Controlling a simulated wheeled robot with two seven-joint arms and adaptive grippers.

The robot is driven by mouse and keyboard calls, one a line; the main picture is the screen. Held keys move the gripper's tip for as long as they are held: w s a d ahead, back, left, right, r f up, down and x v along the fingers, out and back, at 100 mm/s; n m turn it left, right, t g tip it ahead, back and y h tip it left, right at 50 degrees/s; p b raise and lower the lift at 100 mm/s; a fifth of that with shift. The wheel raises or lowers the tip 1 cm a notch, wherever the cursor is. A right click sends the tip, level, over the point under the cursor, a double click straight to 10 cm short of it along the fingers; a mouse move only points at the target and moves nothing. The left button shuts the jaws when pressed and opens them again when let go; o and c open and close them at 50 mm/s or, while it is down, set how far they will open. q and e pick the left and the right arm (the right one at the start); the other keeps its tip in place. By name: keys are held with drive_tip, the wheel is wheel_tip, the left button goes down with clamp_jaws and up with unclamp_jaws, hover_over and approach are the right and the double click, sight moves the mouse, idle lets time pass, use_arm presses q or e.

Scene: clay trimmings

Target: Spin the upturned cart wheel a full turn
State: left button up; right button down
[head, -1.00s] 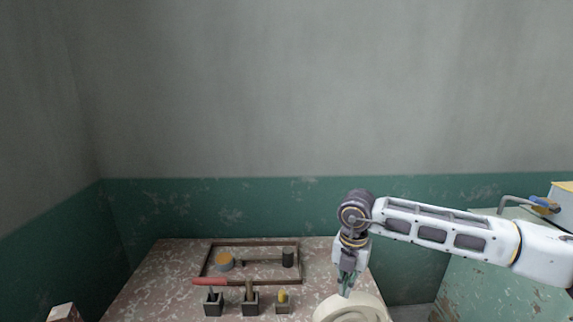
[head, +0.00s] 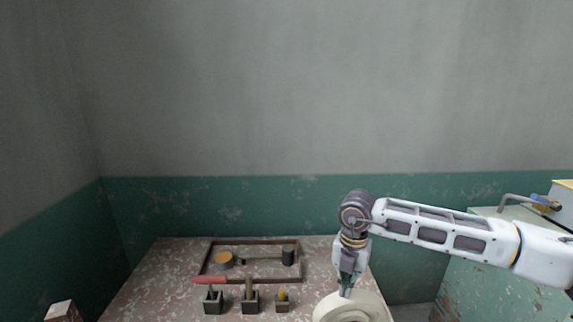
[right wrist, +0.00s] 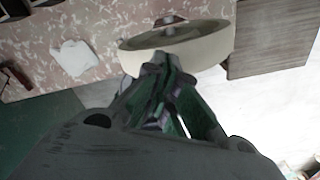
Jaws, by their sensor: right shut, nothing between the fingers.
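The cart wheel (head: 350,309) is a cream-coloured round wheel at the right front of the table, cut off by the bottom edge of the head view. In the right wrist view the wheel (right wrist: 205,40) shows a pale rim and a hub post in its middle. My right gripper (head: 346,291) points down at the wheel's far left rim. In the right wrist view its shut fingertips (right wrist: 157,58) are empty and at the rim's edge; I cannot tell whether they touch it. My left gripper is out of view.
The speckled table (head: 160,278) holds a wooden tray (head: 206,258) with several small items. A green cabinet (head: 500,275) with a tap is at right. A box (head: 60,311) shows at lower left.

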sight(366, 295)
drive_tip(key=shift+f+b, duration=0.65)
drive_tip(key=shift+f, duration=0.15)
drive_tip(key=shift+d+b, duration=0.45)
drive_tip(key=shift+d, duration=2.35)
drive_tip(key=shift+r, duration=0.1)
drive_tip(key=shift+d+r+p, duration=0.25)
drive_tip(key=shift+r+p, duration=0.1)
drive_tip(key=shift+r, duration=0.35)
drive_tip(key=shift+d+r+p, duration=0.25)
drive_tip(key=shift+r+p, duration=0.05)
drive_tip(key=shift+r, duration=0.35)
drive_tip(key=shift+w+a, duration=0.1)
